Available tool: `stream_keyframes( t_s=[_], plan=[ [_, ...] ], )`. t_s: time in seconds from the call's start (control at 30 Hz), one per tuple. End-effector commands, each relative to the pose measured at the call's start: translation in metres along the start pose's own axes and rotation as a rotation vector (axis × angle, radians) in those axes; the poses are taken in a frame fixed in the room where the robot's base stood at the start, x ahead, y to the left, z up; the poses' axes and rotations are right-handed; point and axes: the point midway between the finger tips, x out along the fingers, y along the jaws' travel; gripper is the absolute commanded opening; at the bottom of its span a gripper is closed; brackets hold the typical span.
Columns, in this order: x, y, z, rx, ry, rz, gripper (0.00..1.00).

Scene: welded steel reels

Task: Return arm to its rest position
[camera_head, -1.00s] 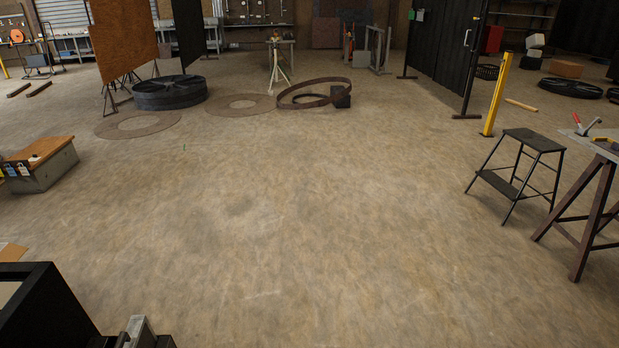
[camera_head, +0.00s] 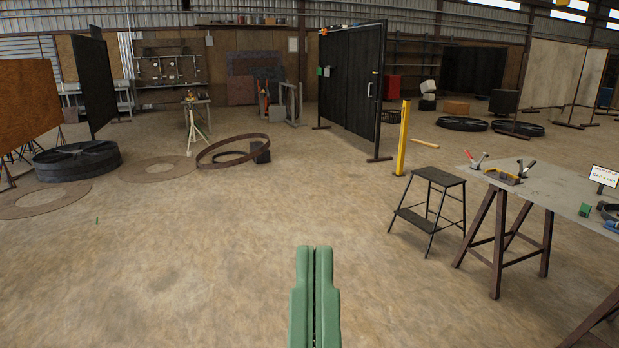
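My gripper (camera_head: 314,252) rises from the bottom edge at the centre of the head view. Its two green fingers point up and away, pressed side by side with only a thin dark line between them. Nothing shows between or at the fingertips. The rest of my arm is below the picture and hidden. The fingers stand over open concrete floor and appear clear of every object.
A steel work table (camera_head: 560,188) with clamps stands at right on brown trestles. A black step stool (camera_head: 437,176) and a yellow post (camera_head: 403,140) are left of it. Dark reels (camera_head: 76,163) and a rusty ring (camera_head: 232,150) lie further back left. The middle floor is clear.

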Motion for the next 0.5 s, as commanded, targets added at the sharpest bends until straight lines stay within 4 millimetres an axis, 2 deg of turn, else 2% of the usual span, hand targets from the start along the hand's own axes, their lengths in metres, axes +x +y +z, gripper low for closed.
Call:
stream_keyframes(
  t_s=[0.03, 0.4, 0.5],
  plan=[
    [0.036, -0.001, -0.052, 0.002, 0.0, -0.002, 0.0],
    [0.146, -0.004, -0.206, 0.016, -0.007, -0.011, 0.0],
    [0.169, -0.005, -0.237, 0.019, -0.008, -0.013, 0.0]
  ],
)
